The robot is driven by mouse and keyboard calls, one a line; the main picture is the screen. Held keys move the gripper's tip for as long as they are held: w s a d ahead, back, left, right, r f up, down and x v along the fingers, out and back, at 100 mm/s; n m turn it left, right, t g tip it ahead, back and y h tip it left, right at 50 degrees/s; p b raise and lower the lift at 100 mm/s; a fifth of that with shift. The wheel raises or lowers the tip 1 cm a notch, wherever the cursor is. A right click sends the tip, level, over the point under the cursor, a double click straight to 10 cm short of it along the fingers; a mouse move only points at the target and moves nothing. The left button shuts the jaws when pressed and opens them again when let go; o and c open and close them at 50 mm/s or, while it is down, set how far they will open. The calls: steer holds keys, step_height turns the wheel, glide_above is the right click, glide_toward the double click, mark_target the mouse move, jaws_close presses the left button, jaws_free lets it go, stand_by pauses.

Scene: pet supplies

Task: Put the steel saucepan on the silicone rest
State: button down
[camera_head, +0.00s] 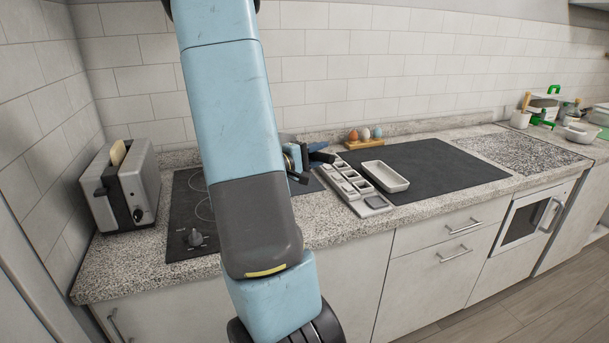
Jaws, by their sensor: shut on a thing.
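My gripper (312,164) is over the back of the counter, just right of my arm and near the right edge of the black hob (187,212). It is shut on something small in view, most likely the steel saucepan. My arm hides most of that area; only a small grey patch (286,137) shows beside the gripper, and I cannot tell its shape. I cannot make out the silicone rest for certain. A large flat dark mat or panel (455,170) lies on the counter to the right.
A toaster (143,186) with bread stands at the left. A compartmented grey tray (377,203) lies right of the gripper. A white dish (386,177) sits on the dark panel. An egg holder (364,140) stands behind. The dark panel's right part is clear.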

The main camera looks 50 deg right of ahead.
steer(key=shift+w+d+f, duration=2.25)
steer(key=shift+d+f, duration=0.05)
steer(key=shift+f, duration=0.15)
steer(key=shift+w+d+f, duration=2.25)
steer(key=shift+f, duration=1.45)
steer(key=c, duration=0.8)
jaws_free()
